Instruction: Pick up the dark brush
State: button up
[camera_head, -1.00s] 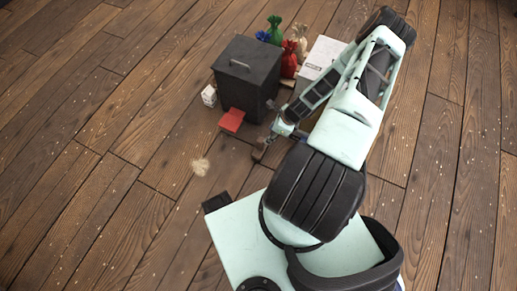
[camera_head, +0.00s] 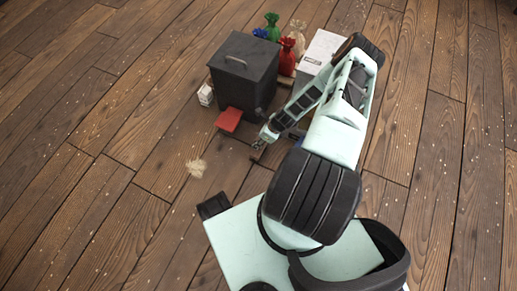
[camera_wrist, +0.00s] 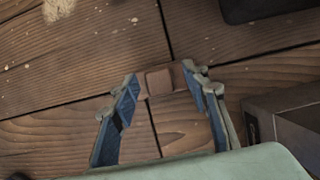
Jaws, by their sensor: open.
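The dark brush is a small brown block with a darker flat part, lying on the plank floor. In the wrist view the brush (camera_wrist: 160,80) lies between the tips of my open gripper (camera_wrist: 162,88), with a fingertip close on each side. I cannot tell whether either finger touches it. In the head view my gripper (camera_head: 267,134) is low over the floor, and a little of the brush (camera_head: 256,153) shows just below it. The rest of the brush is hidden there by the gripper.
A black lidded bin (camera_head: 243,72) stands behind, with a red object (camera_head: 229,120) at its front. A small white box (camera_head: 205,95) is left of it; colored sacks (camera_head: 287,57) and a white carton (camera_head: 322,50) are behind. A pale pile (camera_head: 196,168) lies on otherwise clear floor at left.

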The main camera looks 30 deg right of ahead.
jog(key=shift+w+a+f, duration=0.1)
jog(key=shift+a+f, duration=0.05)
jog(key=shift+f, duration=0.35)
jog(key=shift+r, duration=0.1)
grip_shut()
jog(key=shift+r, duration=0.1)
